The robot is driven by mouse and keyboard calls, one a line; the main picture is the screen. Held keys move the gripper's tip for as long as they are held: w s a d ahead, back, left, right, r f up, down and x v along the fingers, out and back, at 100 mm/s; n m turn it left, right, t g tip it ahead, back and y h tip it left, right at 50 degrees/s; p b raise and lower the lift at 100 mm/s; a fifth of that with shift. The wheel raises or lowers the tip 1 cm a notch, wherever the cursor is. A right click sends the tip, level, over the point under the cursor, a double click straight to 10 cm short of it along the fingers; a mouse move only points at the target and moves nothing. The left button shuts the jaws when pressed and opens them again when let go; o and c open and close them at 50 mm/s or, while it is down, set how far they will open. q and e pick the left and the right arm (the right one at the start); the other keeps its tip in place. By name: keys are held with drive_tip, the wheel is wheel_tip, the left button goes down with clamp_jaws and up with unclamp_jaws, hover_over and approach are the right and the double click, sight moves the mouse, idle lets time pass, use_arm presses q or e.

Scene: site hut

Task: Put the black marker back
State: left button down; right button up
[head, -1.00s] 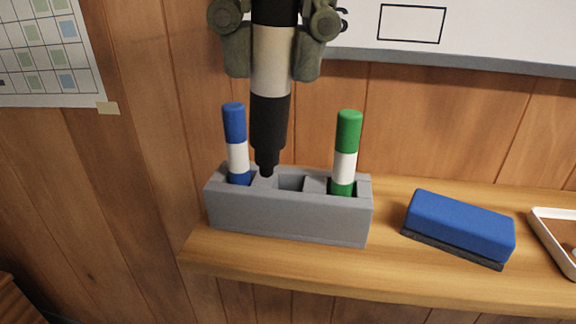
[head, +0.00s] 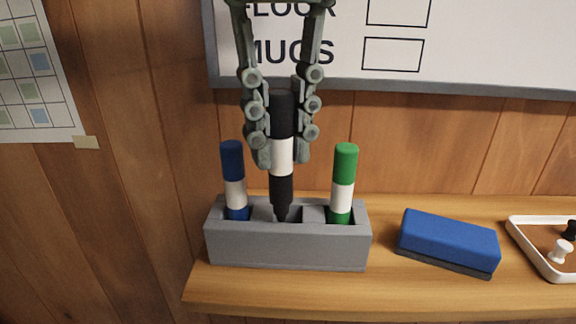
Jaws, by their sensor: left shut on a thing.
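My left gripper (head: 282,156) is shut on the black marker (head: 282,190), a black pen with a white band, and holds it upright with the narrow tip down. The tip is at the middle slot of the grey holder (head: 287,249); I cannot tell whether it is inside the slot or just above it. A blue marker (head: 234,178) stands in the holder's left slot and a green marker (head: 344,180) in its right slot. My right gripper is not in view.
The holder stands on a wooden shelf (head: 380,287) against a plank wall. A blue eraser (head: 447,238) lies to its right, then a white-rimmed tray (head: 518,238) with small pieces. A whiteboard (head: 470,50) hangs above. A little shelf is clear between holder and eraser.

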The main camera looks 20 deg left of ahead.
sight(288, 174)
use_arm(q)
drive_tip(key=shift+w+f, duration=0.3)
drive_tip(key=shift+w, duration=0.2)
drive_tip(key=shift+w+f, duration=0.25)
drive_tip(key=shift+w, duration=0.25)
wheel_tip(288, 174, down, 4)
drive_tip(key=shift+w+a+r, duration=0.1)
drive_tip(key=shift+f, duration=0.2)
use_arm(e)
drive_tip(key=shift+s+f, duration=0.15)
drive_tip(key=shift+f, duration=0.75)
use_arm(q)
drive_tip(key=shift+f, duration=0.1)
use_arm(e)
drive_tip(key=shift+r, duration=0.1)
